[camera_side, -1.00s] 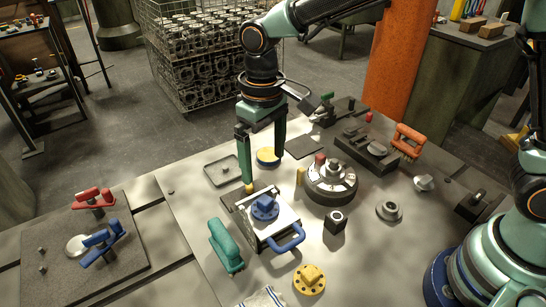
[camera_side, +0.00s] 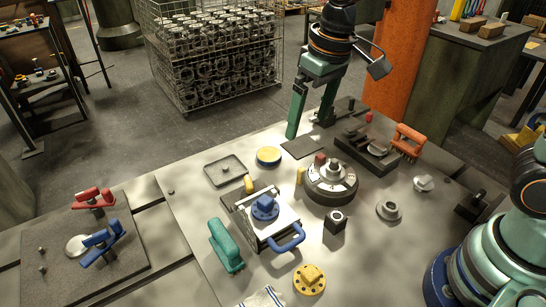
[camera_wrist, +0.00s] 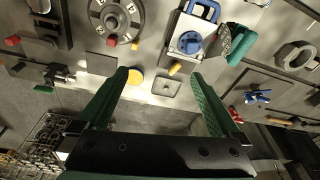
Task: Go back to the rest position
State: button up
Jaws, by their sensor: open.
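My gripper (camera_side: 308,112) is open and empty, raised over the back edge of the table in the side view. Its two green fingers are spread wide, with nothing between them. In the wrist view the fingers (camera_wrist: 163,83) point toward the table. A yellow round disc (camera_wrist: 135,77) shows just inside the left finger there.
A silver box with a blue knob and handle (camera_side: 283,222), a round dial fixture (camera_side: 332,190), a teal handle (camera_side: 226,246), an orange brush (camera_side: 408,140) and a grey tray (camera_side: 225,170) stand on the table. A wire basket of castings (camera_side: 215,60) stands behind.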

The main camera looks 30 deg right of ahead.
jog(key=s+d+r+m+t, duration=0.1)
jog(key=s+d, duration=0.2)
jog(key=d, duration=0.3)
jog(key=s+d+r+m+t, duration=0.1)
jog(key=s+d+t, duration=0.1)
jog(key=s+d, duration=0.2)
jog(key=shift+s+d+r+t+h, duration=0.25)
jog(key=shift+d+r+t+h, duration=0.1)
jog(key=shift+d, duration=0.8)
